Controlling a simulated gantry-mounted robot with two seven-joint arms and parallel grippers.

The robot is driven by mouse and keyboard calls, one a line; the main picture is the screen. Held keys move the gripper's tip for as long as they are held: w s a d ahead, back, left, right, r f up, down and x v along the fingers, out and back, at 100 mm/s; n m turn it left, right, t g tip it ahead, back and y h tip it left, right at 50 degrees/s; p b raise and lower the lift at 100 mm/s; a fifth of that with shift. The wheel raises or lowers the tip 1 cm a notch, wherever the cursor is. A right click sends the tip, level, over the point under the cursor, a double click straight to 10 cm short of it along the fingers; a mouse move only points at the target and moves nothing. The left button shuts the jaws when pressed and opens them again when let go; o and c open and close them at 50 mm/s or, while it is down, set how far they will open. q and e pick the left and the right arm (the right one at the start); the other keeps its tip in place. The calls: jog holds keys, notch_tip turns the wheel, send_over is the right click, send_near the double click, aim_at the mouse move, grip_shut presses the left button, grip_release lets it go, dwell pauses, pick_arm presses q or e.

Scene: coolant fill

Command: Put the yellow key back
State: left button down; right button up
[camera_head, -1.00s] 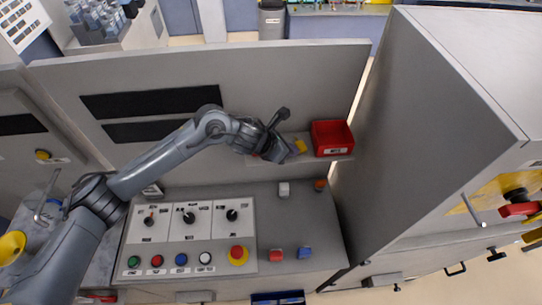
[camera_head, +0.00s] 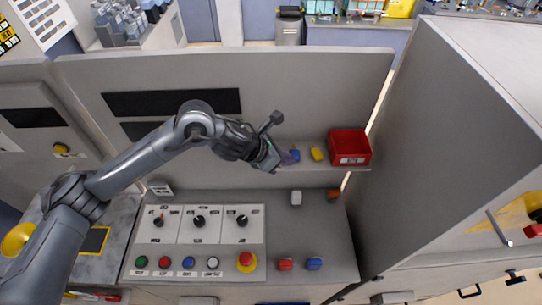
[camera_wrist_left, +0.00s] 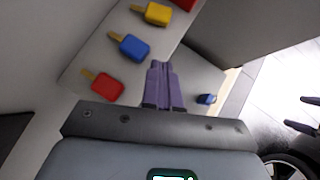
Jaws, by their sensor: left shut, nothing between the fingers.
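The yellow key (camera_head: 316,154) lies on the narrow shelf below the back panel, between the blue key (camera_head: 294,155) and the red bin (camera_head: 350,147). In the left wrist view the yellow key (camera_wrist_left: 156,14), the blue key (camera_wrist_left: 131,47) and a red key (camera_wrist_left: 106,86) lie in a row on the shelf. My left gripper (camera_head: 280,160) is left of the yellow key, by the shelf. Its purple fingers (camera_wrist_left: 160,72) are shut and empty, apart from the keys. The red key is hidden behind it in the head view.
Below is a control panel with knobs (camera_head: 200,221) and buttons (camera_head: 246,262). Red (camera_head: 285,264) and blue (camera_head: 314,263) parts sit at its right. A tall grey cabinet (camera_head: 440,140) bounds the right. Dark finger-like shapes, possibly my right gripper, show at the left wrist view's right edge.

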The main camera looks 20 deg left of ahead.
pick_arm(q)
jog(key=shift+b+v, duration=0.4)
jog(key=shift+v, duration=2.25)
jog(key=shift+f, duration=0.1)
